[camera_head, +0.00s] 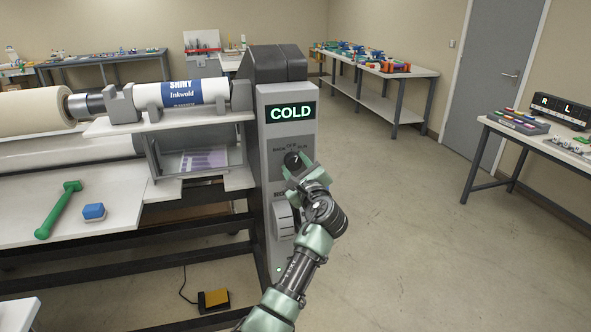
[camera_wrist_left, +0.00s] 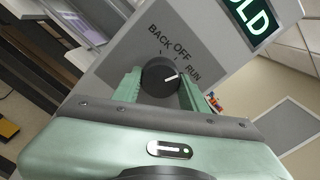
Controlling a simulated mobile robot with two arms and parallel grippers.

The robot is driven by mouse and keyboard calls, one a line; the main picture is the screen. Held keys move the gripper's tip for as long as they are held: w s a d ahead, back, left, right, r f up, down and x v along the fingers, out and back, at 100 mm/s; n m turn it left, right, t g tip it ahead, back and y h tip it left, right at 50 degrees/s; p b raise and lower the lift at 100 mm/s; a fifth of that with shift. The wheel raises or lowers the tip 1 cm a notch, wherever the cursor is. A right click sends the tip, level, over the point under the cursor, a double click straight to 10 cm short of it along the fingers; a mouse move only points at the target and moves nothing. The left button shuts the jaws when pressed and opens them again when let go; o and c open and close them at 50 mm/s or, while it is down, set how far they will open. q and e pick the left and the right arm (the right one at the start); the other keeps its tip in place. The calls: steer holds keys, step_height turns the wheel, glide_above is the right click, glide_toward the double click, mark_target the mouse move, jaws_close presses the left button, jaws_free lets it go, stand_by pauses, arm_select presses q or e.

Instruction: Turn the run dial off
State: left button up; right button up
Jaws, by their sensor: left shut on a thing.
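The run dial (camera_head: 292,158) is a round black knob on the grey control panel of the laminator (camera_head: 290,128). In the left wrist view the dial (camera_wrist_left: 158,84) has a white pointer mark, which points toward the RUN label. The labels BACK, OFF and RUN sit around it. My left gripper (camera_head: 299,171) is at the panel, with its green fingers (camera_wrist_left: 161,88) on either side of the dial, shut on it. The gripper hides the dial's lower part. My right gripper is in neither view.
A green-handled tool (camera_head: 58,210) and a blue block (camera_head: 94,212) lie on the laminator's table. A yellow pedal (camera_head: 214,298) is on the floor. Floor to the right is clear.

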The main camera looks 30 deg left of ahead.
arm_select(q)
steer(key=shift+f+n+b, duration=0.1)
steer(key=shift+n+b, duration=0.75)
steer(key=shift+n, duration=1.05)
steer(key=o, duration=1.4)
steer(key=b+v, duration=0.1)
steer(key=v, duration=0.7)
steer(key=shift+b, duration=0.35)
steer(key=shift+w, duration=0.1)
